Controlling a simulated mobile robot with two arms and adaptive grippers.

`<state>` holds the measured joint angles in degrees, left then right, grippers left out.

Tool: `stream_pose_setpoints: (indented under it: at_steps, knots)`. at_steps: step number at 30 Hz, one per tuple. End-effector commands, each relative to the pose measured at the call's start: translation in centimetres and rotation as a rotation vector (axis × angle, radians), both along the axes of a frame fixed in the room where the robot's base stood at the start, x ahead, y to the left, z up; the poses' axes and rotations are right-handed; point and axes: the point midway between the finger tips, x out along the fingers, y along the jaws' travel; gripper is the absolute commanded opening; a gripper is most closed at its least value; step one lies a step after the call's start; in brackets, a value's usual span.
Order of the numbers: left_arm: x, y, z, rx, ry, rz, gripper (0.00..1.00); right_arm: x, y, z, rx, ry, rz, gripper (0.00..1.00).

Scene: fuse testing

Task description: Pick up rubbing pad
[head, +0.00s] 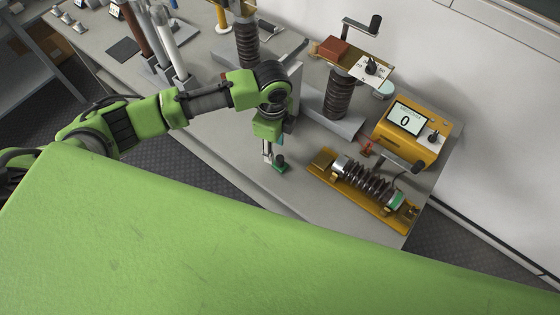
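A small pad with a green base and a dark grip (281,164), which looks like the rubbing pad, is at the front of the grey table in the head view. My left gripper (269,154) points down at it from above. Its fingertips are right beside the pad's dark grip and partly overlap it in this view. The fingers are small here, so I cannot tell whether they are apart or closed, or whether they touch the pad. My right gripper is not in view.
Right of the pad, a yellow stand (327,158) holds a ribbed dark fuse. Behind it are a yellow meter (417,120) reading 0 and a ribbed insulator post (340,95) with a crank. Tall rods stand at the back left.

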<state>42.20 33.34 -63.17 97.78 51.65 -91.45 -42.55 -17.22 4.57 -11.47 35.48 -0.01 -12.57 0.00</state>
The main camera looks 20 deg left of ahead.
Motion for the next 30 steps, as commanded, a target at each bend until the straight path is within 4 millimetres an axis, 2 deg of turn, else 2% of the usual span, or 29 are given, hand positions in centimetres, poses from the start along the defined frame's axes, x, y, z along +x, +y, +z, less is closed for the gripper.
stream_pose_setpoints:
  at_steps: [8,12,16,25,29,30]
  knots:
    - [-0.1,-0.5,-2.2,0.000,0.001,-0.001,0.37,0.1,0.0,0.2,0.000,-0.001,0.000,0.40]
    - [-0.1,-1.4,-4.3,0.001,0.001,-0.001,0.37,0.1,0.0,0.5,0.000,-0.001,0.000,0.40]
    - [-0.1,-1.3,-5.9,0.000,0.000,0.001,0.37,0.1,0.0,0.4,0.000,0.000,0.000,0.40]
    - [0.0,-1.2,-6.4,0.001,-0.002,-0.001,0.37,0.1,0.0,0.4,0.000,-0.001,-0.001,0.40]
    - [0.0,-1.2,-6.4,0.001,-0.002,-0.001,0.03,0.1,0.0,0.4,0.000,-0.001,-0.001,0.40]
    - [0.0,-1.2,-6.4,0.001,-0.002,-0.001,0.00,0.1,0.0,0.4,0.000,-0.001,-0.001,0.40]
